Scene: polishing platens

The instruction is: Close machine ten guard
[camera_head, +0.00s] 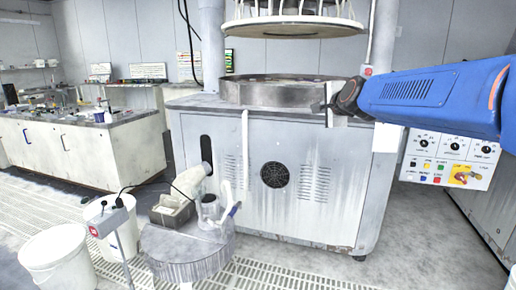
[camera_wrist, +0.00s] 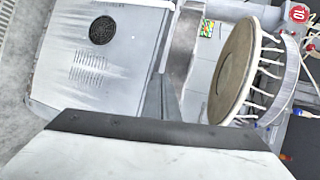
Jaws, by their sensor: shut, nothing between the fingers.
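The white polishing machine (camera_head: 280,170) stands in the middle of the head view, with a curved grey metal guard (camera_head: 262,93) around the front of its top. The guard also shows in the wrist view as a grey curved band (camera_wrist: 181,50). A round upper plate (camera_head: 285,27) with white hoses hangs above it. A red disc marked 10 (camera_wrist: 299,13) is in the wrist view. My gripper (camera_head: 329,106) is at the right end of the guard, its fingers (camera_wrist: 161,92) together and empty. I cannot tell whether it touches the guard.
A control panel (camera_head: 450,160) with knobs and buttons stands at the right, below my blue arm. A low drum (camera_head: 190,258) with bottles stands in front of the machine. White buckets (camera_head: 58,262) are at lower left. A bench (camera_head: 85,150) stands at left. Floor at lower right is clear.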

